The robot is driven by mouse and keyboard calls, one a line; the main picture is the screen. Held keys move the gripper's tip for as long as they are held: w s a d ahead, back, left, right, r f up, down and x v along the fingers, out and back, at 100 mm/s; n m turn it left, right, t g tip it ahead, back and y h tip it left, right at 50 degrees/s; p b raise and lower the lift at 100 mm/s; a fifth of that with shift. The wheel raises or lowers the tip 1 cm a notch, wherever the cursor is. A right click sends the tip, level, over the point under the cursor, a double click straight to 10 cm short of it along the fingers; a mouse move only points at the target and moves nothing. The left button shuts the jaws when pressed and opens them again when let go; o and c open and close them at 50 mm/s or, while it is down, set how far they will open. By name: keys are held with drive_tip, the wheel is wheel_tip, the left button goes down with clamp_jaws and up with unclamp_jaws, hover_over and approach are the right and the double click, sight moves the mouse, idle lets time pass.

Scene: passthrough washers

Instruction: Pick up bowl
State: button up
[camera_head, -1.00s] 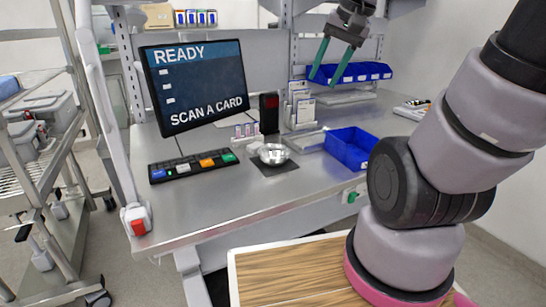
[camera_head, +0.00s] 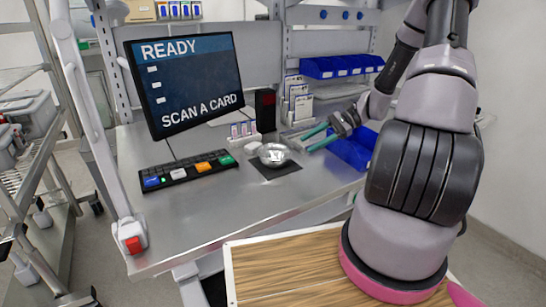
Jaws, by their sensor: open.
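A small shiny metal bowl (camera_head: 274,154) sits upright on a dark mat (camera_head: 282,171) on the steel workbench, near the middle of the head view. Some small content shows inside it, too small to tell. My gripper (camera_head: 316,140) is just to the right of the bowl and a little higher in the picture, its two green fingers pointing left toward the bowl. The fingers are open, with nothing between them. They look apart from the bowl.
A blue bin (camera_head: 352,151) lies partly behind my gripper. A rack of small vials (camera_head: 243,133) and a dark upright box (camera_head: 265,110) stand behind the bowl. A keyboard (camera_head: 188,171) and a monitor (camera_head: 186,82) are to the left. The bench front is clear.

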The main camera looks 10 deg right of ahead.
drive_tip(key=shift+w+d+f+m+t+y, duration=0.1)
drive_tip(key=shift+w+f+m+t+y, duration=0.15)
drive_tip(key=shift+f, duration=0.25)
drive_tip(key=shift+w+d+f+m+t+y, duration=0.15)
drive_tip(key=shift+w+f+m+y, duration=0.15)
drive_tip(key=shift+f, duration=0.2)
drive_tip(key=shift+w+a+f, duration=0.1)
drive_tip(key=shift+a+f, duration=0.05)
drive_tip(key=shift+a, duration=0.1)
drive_tip(key=x, duration=1)
drive_tip(key=shift+a+f, duration=0.15)
clamp_jaws()
